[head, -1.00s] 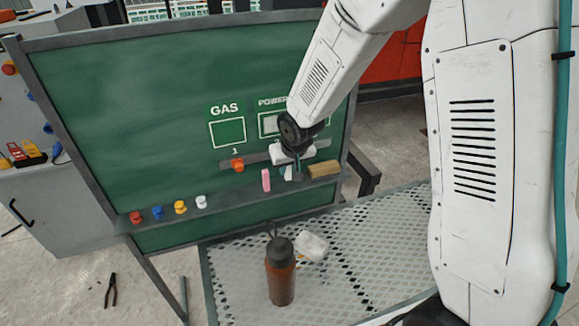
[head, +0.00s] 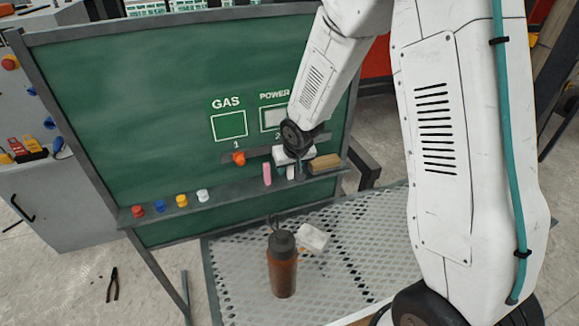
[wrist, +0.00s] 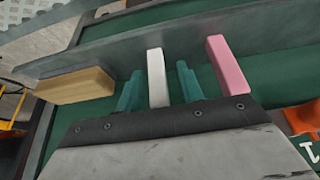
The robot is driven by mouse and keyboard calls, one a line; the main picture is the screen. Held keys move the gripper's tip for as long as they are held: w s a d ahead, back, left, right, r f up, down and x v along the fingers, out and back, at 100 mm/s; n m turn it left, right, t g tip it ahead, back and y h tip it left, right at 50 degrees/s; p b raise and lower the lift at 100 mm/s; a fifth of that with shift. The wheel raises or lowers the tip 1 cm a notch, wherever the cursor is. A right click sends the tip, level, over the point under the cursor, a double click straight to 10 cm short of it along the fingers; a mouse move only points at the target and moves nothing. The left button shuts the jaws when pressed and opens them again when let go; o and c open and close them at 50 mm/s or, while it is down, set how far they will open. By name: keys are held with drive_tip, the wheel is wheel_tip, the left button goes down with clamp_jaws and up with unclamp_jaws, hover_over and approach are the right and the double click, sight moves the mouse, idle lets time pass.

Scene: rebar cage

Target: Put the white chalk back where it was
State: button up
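The white chalk (head: 290,173) stands upright at the board's ledge, between the pink chalk and the wooden block. In the wrist view the white chalk (wrist: 157,78) lies between the two teal fingers of my gripper (wrist: 160,88), with a narrow gap on each side. My gripper (head: 293,170) is open around it, low in front of the board. The chalk's near end is hidden behind the gripper body. The pink chalk (head: 267,174) stands to the left, apart from my gripper; it also shows in the wrist view (wrist: 228,65).
A wooden block (head: 325,163) sits close on the right of my gripper. Several coloured knobs, including a white one (head: 203,195), line the ledge (head: 240,188). An orange knob (head: 239,158) is on the board. A brown bottle (head: 282,265) stands on the mesh table (head: 235,285).

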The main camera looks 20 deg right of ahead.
drive_tip(key=shift+r, duration=0.1)
drive_tip(key=v, duration=1.2)
drive_tip(key=s+d+r+g, duration=0.1)
drive_tip(key=s+r, duration=0.3)
drive_tip(key=s, duration=0.6)
drive_tip(key=s+d+r+g, duration=0.1)
drive_tip(key=s+r, duration=0.4)
drive_tip(key=s, duration=0.5)
drive_tip(key=s+d+r+g, duration=0.1)
drive_tip(key=s+r, duration=0.4)
drive_tip(key=s, duration=0.5)
drive_tip(key=shift+g, duration=0.3)
